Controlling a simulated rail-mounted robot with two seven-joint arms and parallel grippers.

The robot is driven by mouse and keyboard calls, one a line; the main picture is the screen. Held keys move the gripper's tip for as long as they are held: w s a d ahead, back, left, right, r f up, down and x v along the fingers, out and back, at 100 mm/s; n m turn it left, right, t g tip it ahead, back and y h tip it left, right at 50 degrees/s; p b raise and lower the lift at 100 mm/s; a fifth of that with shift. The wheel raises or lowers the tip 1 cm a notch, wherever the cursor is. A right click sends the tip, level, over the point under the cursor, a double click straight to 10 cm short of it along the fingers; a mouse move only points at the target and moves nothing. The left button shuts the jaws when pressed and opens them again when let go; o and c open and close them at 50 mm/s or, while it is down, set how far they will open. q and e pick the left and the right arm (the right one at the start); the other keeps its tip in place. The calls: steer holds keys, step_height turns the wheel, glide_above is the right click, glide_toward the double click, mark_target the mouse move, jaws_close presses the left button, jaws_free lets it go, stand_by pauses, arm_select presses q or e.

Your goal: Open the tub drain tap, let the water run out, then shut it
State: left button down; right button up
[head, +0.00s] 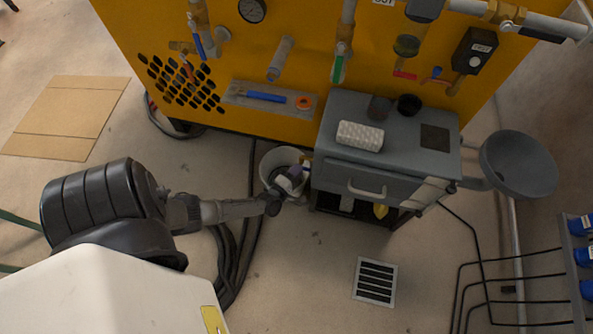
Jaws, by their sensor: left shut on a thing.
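My left arm reaches in from the left, and my left gripper (290,180) is at the left side of the grey cabinet (365,178). A small brass-coloured tap (305,163) sticks out from that side, with a purple handle (295,171) by the fingers. The gripper is shut on the tap's handle and partly hides it. A white bucket (267,160) stands on the floor below the tap, partly covered by the gripper. I cannot tell how far the tap is turned, and no water stream is visible. My right gripper is out of view.
A round grey basin (520,163) hangs off the cabinet's right side. A white block (360,136) and dark cups (409,105) sit on top. The yellow panel (300,45) with valves stands behind. Black hoses (240,250) and a floor grate (375,281) lie in front.

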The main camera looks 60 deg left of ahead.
arm_select(q)
steer(key=c, duration=1.2)
jaws_free()
steer(key=p+v, duration=0.4)
steer(key=v, duration=1)
steer(key=shift+p, duration=0.35)
steer(key=shift+w, duration=0.1)
